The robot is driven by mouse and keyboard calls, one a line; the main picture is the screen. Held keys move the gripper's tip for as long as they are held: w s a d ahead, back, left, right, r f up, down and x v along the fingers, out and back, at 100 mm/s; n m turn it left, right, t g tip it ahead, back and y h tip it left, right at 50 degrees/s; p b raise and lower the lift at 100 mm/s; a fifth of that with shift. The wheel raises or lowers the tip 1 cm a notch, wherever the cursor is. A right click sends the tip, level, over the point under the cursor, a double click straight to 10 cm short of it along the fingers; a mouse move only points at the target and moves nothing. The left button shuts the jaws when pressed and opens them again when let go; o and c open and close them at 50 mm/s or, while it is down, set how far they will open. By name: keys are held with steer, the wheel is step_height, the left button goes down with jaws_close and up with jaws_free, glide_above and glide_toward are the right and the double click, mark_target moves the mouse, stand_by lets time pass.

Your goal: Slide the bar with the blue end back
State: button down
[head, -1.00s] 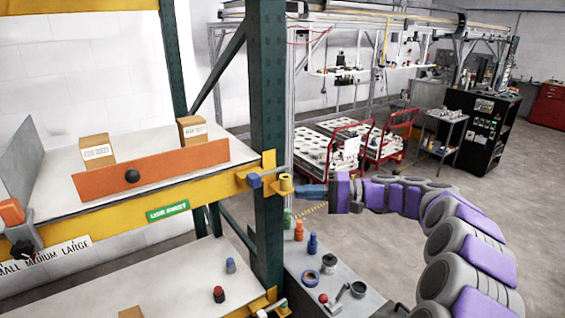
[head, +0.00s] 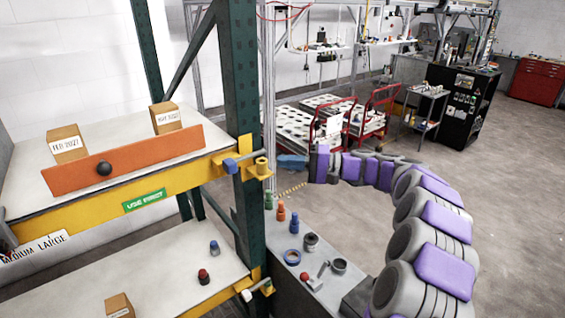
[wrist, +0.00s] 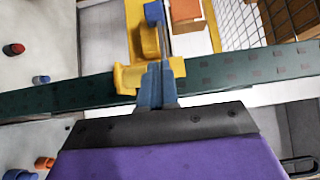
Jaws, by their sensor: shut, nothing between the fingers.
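The bar (head: 243,158) has a blue end (head: 230,165) and lies across the right end of the yellow shelf beam, at the green post. Its other end runs to a yellow bracket (head: 262,167) on the post's right side. In the wrist view the blue end (wrist: 153,13) is at the top, with the grey bar (wrist: 166,42) running down to the bracket (wrist: 130,76). My gripper (head: 280,160) is just right of the bracket. Its blue fingers (wrist: 155,72) are shut and empty, in front of the bracket; I cannot tell whether they touch the bar.
The green post (head: 242,90) stands close to my gripper. The upper shelf holds two boxes (head: 68,143) behind an orange board (head: 130,160). Below, a grey bench (head: 300,245) carries bottles and tape. Open floor (head: 500,190) lies to the right.

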mark_target(235, 172)
steer(key=a, duration=0.4)
steer(key=a+p, duration=0.1)
steer(key=a, duration=0.1)
steer(key=shift+w+a+r, duration=0.1)
steer(key=shift+w, duration=0.3)
steer(key=s+a, duration=0.2)
steer(key=a, duration=0.1)
steer(key=a+b, duration=0.1)
steer(key=s+a+b, duration=0.2)
steer(key=a, duration=0.1)
steer(key=shift+f, duration=0.3)
steer(key=shift+s+a+r+b, duration=0.2)
steer(key=shift+s+a+b, duration=0.2)
steer(key=shift+a, duration=0.05)
steer(key=shift+d, duration=0.1)
